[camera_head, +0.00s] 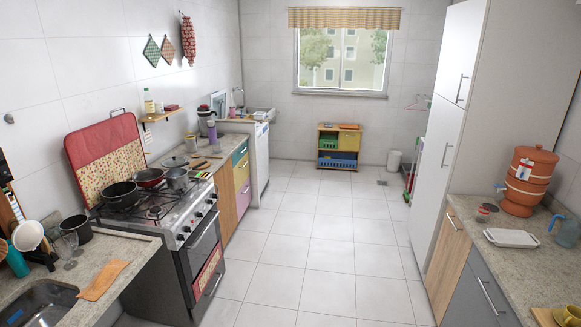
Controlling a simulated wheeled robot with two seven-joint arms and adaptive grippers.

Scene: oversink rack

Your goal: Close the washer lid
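A white front-panelled appliance, which looks like the washer (262,147), stands at the far left past the counter, near the window wall. It is small in view. An upright pale-framed panel (219,103) shows behind the counter end beside it. It may be the raised washer lid, but I cannot tell for sure. Neither of my grippers is in view.
A wide clear tiled floor (316,235) runs down the middle toward the window. A stove (207,243) with pans and a sink counter (128,240) line the left. A tall white cabinet (436,150) and a counter (523,270) line the right. A small shelf (338,147) stands at the back.

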